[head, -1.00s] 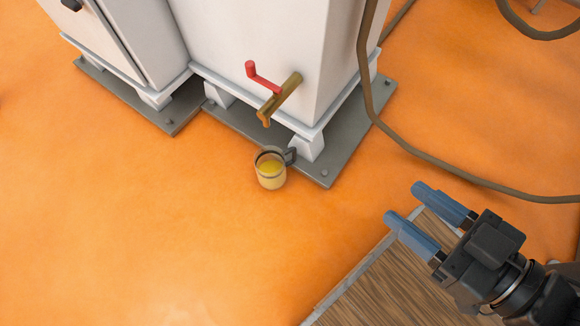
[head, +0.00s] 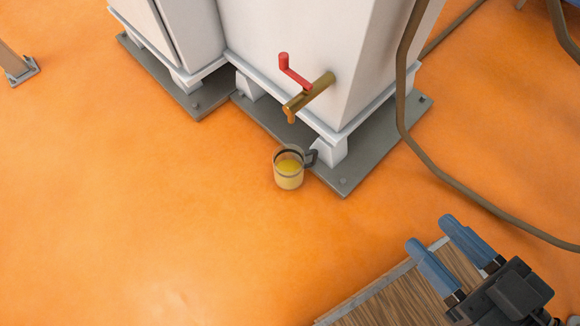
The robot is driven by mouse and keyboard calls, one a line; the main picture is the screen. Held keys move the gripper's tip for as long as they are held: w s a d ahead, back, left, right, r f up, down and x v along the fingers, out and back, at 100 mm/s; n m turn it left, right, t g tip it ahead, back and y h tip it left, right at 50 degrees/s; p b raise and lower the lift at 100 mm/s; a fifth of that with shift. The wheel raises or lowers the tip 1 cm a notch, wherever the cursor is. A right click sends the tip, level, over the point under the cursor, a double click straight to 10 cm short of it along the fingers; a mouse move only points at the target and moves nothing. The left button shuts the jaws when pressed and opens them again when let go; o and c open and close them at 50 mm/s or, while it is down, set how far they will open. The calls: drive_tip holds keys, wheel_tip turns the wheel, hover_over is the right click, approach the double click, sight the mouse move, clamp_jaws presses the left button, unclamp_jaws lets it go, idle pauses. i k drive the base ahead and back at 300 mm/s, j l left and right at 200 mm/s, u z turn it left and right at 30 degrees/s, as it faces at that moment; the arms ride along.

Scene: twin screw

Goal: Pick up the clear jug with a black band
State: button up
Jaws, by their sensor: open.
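The clear jug (head: 289,176) stands upright on the orange floor, just in front of the white cabinet's base plate. It has a dark band near its rim, a dark handle on its right side and yellow liquid inside. My gripper (head: 429,233) is at the lower right, with two blue fingers spread apart and nothing between them. It is well to the right of the jug and apart from it.
A white cabinet (head: 290,40) with a brass tap (head: 308,97) and red lever stands behind the jug on a grey plate (head: 335,181). A brown hose (head: 440,170) runs down the right. A wood-topped surface (head: 395,303) lies below my gripper. Floor left of the jug is clear.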

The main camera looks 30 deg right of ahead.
sight(289, 166)
drive_tip(key=i+j+z, duration=0.15)
drive_tip(key=j, duration=0.25)
drive_tip(key=i+j+z, duration=0.15)
drive_tip(key=j, duration=0.3)
drive_tip(key=i+j+z, duration=0.15)
drive_tip(key=j, duration=0.25)
drive_tip(key=i+j+z, duration=0.15)
drive_tip(key=j, duration=0.35)
drive_tip(key=i+j+z, duration=0.15)
drive_tip(key=j, duration=0.3)
